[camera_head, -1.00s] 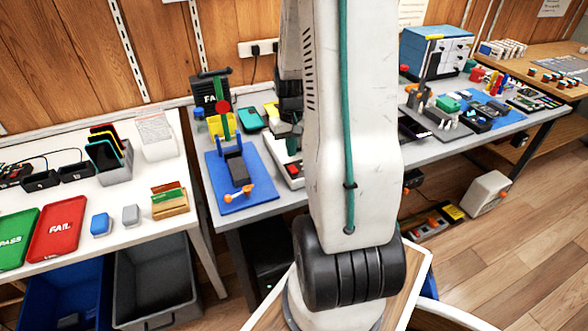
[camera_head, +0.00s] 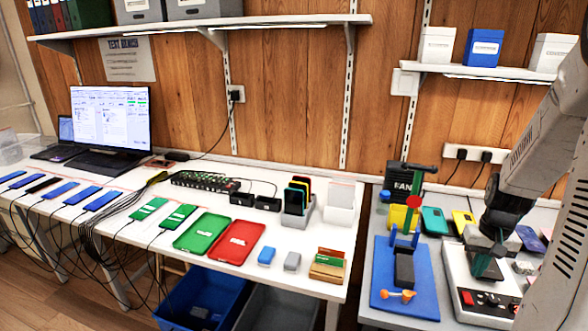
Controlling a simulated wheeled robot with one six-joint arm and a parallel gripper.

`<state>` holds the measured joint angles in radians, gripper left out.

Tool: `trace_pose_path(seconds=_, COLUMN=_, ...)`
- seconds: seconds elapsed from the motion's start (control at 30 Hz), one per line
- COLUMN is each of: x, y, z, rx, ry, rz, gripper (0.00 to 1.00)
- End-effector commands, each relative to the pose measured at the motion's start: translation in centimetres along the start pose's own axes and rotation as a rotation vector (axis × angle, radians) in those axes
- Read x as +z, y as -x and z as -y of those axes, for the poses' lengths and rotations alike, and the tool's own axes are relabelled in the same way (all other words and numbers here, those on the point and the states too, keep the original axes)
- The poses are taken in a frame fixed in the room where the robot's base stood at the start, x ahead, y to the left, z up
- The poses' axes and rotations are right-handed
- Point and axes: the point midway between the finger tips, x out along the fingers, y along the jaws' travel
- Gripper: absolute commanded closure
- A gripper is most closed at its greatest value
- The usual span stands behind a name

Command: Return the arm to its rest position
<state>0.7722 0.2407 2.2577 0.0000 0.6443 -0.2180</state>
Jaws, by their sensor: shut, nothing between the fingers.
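My arm (camera_head: 545,150) is at the right edge of the head view, folded over the grey bench, with part of it cut off by the frame. My gripper (camera_head: 484,264) points down above a white and dark box (camera_head: 480,298) with a red patch. The gripper is shut and nothing shows held in it. I cannot tell the exact gap between the fingertips and the box.
A blue stand (camera_head: 405,275) with a green and red lever clamp is left of the gripper. Teal (camera_head: 435,221) and yellow phones lie behind. The white table holds green (camera_head: 203,234) and red trays (camera_head: 236,243), phones and a rack. Bins (camera_head: 205,300) sit below.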

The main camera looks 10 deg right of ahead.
Motion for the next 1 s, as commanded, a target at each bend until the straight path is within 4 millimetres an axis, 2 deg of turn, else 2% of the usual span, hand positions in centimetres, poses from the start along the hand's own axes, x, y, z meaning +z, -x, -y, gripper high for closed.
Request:
trace_pose_path(seconds=0.07, x=0.5, y=0.0, z=0.1, rx=-0.005, ry=-0.014, rz=0.023, gripper=1.00)
trace_pose_path(seconds=0.17, x=2.7, y=-0.2, z=0.6, rx=-0.020, ry=-0.043, rz=0.100, gripper=1.00)
trace_pose_path(seconds=0.27, x=5.1, y=1.8, z=2.1, rx=-0.024, ry=-0.049, rz=0.147, gripper=1.00)
trace_pose_path(seconds=0.47, x=9.4, y=7.0, z=7.1, rx=-0.012, ry=0.018, rz=0.173, gripper=1.00)
trace_pose_path(seconds=0.7, x=16.5, y=13.2, z=13.2, rx=0.011, ry=0.176, rz=0.135, gripper=1.00)
trace_pose_path(seconds=0.9, x=22.4, y=16.7, z=16.4, rx=0.012, ry=0.342, rz=0.047, gripper=1.00)
trace_pose_path(seconds=1.0, x=24.5, y=17.8, z=17.4, rx=0.001, ry=0.424, rz=-0.011, gripper=1.00)
